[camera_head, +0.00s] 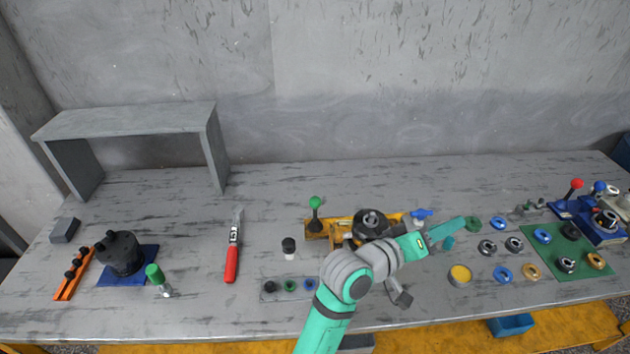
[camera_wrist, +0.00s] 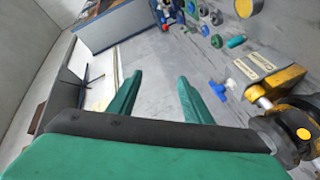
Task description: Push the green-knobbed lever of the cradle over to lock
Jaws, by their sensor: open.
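The yellow cradle (camera_head: 318,236) stands at the middle of the bench, holding a dark round motor part (camera_head: 370,222). Its green-knobbed lever (camera_head: 315,203) stands roughly upright at the cradle's left end. My gripper (camera_head: 456,232) is to the right of the cradle, pointing right and away from the lever. In the wrist view my gripper (camera_wrist: 158,74) shows two green fingers spread apart with nothing between them. The yellow cradle (camera_wrist: 266,72) and dark motor part (camera_wrist: 285,138) show at the right edge there. I cannot make out the green knob in the wrist view.
A blue tap-shaped part (camera_head: 421,214) lies by the cradle's right end. Several rings lie further right near a green mat (camera_head: 570,268) and a blue fixture with a red-knobbed lever (camera_head: 576,184). A red-handled tool (camera_head: 232,258) lies left. The bench behind the cradle is clear.

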